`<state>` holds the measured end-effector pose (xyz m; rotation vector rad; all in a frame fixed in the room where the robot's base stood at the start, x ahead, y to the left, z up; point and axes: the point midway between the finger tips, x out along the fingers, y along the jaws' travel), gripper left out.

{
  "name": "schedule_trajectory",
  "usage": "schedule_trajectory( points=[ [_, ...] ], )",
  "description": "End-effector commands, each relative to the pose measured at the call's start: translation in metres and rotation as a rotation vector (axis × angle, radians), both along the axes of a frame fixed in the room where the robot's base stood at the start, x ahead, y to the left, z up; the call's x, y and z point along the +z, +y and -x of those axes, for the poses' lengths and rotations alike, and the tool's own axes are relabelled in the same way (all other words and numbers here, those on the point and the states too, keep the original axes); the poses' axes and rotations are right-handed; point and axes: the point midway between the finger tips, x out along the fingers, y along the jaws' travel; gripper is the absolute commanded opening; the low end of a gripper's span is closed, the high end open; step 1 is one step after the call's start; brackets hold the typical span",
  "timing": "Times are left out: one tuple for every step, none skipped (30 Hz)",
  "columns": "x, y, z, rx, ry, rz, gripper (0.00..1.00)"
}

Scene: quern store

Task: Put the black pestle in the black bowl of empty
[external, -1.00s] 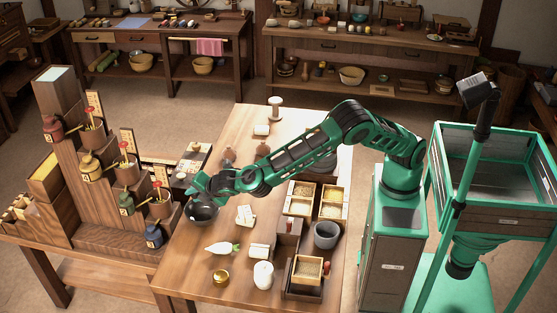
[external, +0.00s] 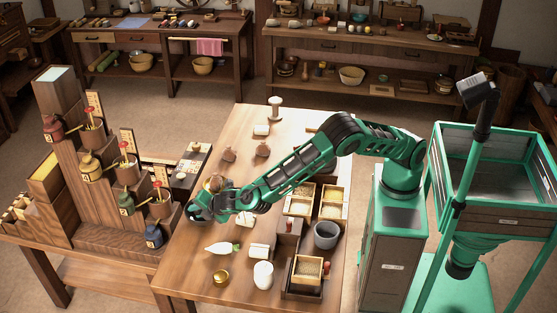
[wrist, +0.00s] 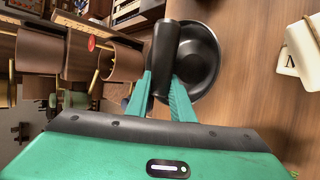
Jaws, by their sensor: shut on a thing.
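The black pestle (wrist: 165,55) is a dark cylinder held between the two green fingers of my gripper (wrist: 164,95) in the wrist view. The black bowl (wrist: 208,58) lies just behind and to the right of it, and the pestle overlaps its left rim. The visible inside of the bowl looks empty. I cannot tell the pestle's height over the bowl or whether they touch. In the external view my gripper (external: 203,208) is low at the table's left edge and hides the pestle and most of the bowl.
A stepped wooden rack (external: 110,215) with small jars and cups stands close on the left. A white block (wrist: 302,50) lies right of the bowl. A white radish-like thing (external: 221,248), a brass pot (external: 221,277) and grain boxes (external: 301,198) are also on the table.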

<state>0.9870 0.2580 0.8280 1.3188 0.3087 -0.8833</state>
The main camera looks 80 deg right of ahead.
Motion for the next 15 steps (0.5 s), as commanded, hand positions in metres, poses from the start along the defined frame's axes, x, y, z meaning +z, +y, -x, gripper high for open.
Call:
schedule_trajectory(
  points=[
    [-0.0016, -0.0003, -0.0001, 0.0, 0.0, 0.0, 0.0],
    [-0.0023, -0.0002, 0.0, 0.0, 0.0, 0.0, 0.0],
    [-0.0029, -0.0002, 0.0, 0.0, 0.0, 0.0, 0.0],
    [-0.0032, -0.0002, -0.0001, 0.0, 0.0, 0.0, 0.0],
    [-0.0033, -0.0001, -0.0001, 0.0, 0.0, 0.0, 0.0],
    [-0.0034, 0.0, 0.0, 0.0, 0.0, 0.0, 0.0],
    [-0.0034, 0.0, 0.0, 0.0, 0.0, 0.0, 0.0],
    [-0.0034, 0.0, 0.0, 0.0, 0.0, 0.0, 0.0],
    [-0.0034, 0.0, 0.0, 0.0, 0.0, 0.0, 0.0],
    [-0.0034, 0.0, 0.0, 0.0, 0.0, 0.0, 0.0],
    [-0.0034, 0.0, 0.0, 0.0, 0.0, 0.0, 0.0],
    [-0.0035, 0.0001, 0.0001, 0.0, 0.0, 0.0, 0.26],
    [-0.0035, 0.0001, 0.0001, 0.0, 0.0, 0.0, 0.33],
    [-0.0035, 0.0001, 0.0001, 0.0, 0.0, 0.0, 0.4],
    [-0.0034, 0.0001, 0.0001, 0.0, 0.0, 0.0, 0.43]
  ],
)
